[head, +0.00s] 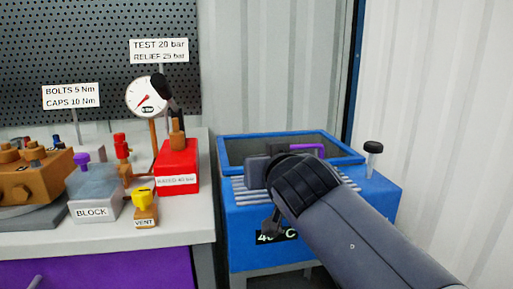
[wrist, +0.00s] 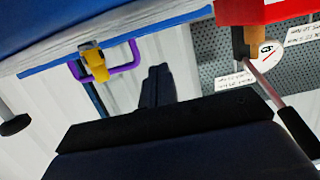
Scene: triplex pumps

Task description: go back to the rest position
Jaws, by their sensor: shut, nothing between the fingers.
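My gripper (wrist: 156,86) shows in the wrist view as two dark fingers close together, shut with nothing between them. In the head view my dark arm comes in from the lower right. A purple handle (head: 308,149) shows at the tank's opening; a purple handle (wrist: 122,64) with a yellow piece also shows in the wrist view, apart from the fingers.
Left of the tank, a grey bench (head: 190,228) carries a red box (head: 178,160) with a dark lever, a gauge (head: 146,97), a clear block (head: 92,190), a yellow vent (head: 145,200) and a brown pump (head: 35,178). A black knob (head: 373,147) stands at the tank's right.

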